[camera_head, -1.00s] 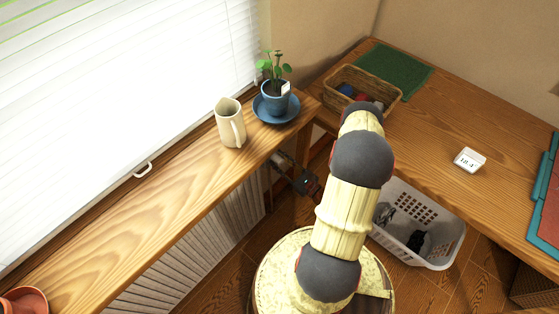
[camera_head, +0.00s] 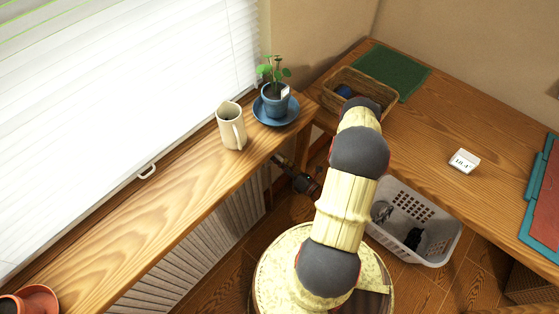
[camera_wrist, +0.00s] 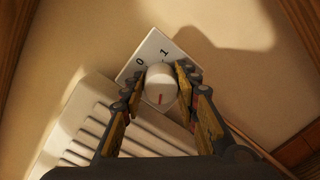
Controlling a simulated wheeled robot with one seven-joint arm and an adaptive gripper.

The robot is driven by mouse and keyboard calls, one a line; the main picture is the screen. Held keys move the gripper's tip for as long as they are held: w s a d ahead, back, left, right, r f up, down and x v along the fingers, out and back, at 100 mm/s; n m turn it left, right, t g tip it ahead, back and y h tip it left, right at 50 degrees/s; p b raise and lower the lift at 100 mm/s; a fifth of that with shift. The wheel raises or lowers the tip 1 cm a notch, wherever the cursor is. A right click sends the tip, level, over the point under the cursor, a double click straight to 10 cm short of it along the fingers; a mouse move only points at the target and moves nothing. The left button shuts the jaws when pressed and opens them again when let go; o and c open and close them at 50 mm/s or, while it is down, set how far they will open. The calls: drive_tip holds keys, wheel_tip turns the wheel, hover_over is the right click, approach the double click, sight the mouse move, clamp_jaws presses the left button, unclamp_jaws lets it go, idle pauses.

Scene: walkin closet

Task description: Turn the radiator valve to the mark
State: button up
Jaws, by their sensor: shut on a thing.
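The radiator valve shows in the wrist view as a round white knob (camera_wrist: 160,84) on a tilted white square plate (camera_wrist: 150,49). The plate carries the printed marks 0 and 1 along its upper edges. A red line on the knob's face points down in the picture, away from both numerals. My gripper (camera_wrist: 162,73) is shut on the knob, one finger on each side. In the head view my gripper (camera_head: 281,162) reaches beneath the sill's right end, where the sill hides the knob.
The ribbed white radiator (camera_head: 205,247) stands under the wooden sill (camera_head: 170,190). A cream pitcher (camera_head: 231,126) and a potted plant (camera_head: 275,99) stand on the sill above my gripper. A wooden desk (camera_head: 425,130) and a white laundry basket (camera_head: 430,251) are to the right.

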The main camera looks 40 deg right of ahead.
drive_tip(key=m+p, duration=0.1)
drive_tip(key=m, duration=0.5)
drive_tip(key=shift+f, duration=0.1)
drive_tip(key=m, duration=0.3)
drive_tip(key=m+p, duration=0.1)
drive_tip(key=m, duration=0.2)
drive_tip(key=shift+g+y, duration=0.3)
idle(0.3)
drive_tip(key=o, duration=1.2)
drive_tip(key=shift+c, duration=0.2)
drive_tip(key=s, duration=1.2)
drive_tip(key=shift+d+r, duration=0.3)
drive_tip(key=shift+d, duration=0.05)
